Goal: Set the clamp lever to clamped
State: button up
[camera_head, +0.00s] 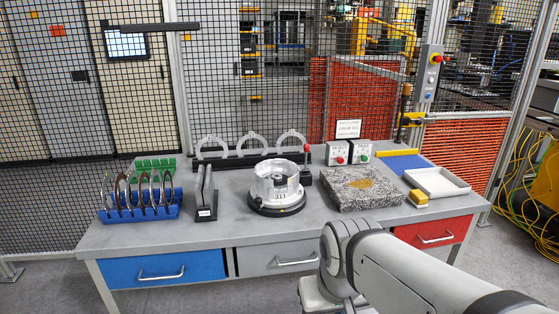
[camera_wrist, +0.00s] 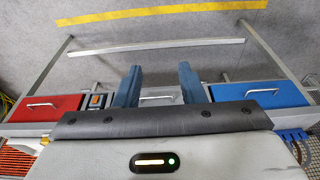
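The clamp lever (camera_head: 306,160) looks like the dark upright post with a red knob at the right edge of the round black fixture (camera_head: 277,207). It appears to stand roughly upright. A shiny metal housing (camera_head: 277,183) sits on the fixture. My gripper (camera_wrist: 160,68) shows two blue fingers standing apart with nothing between them. Its fingers are not visible in the head view, where my arm reaches in from the lower right, in front of the bench. The gripper is well away from the lever. The wrist view does not show the lever.
Mesh fencing closes the back.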

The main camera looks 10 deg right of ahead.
aim_at(306, 146)
jog(key=k, duration=0.65)
jog(key=z, duration=0.55)
jog(key=i, duration=1.85)
jog(key=u, duration=0.55)
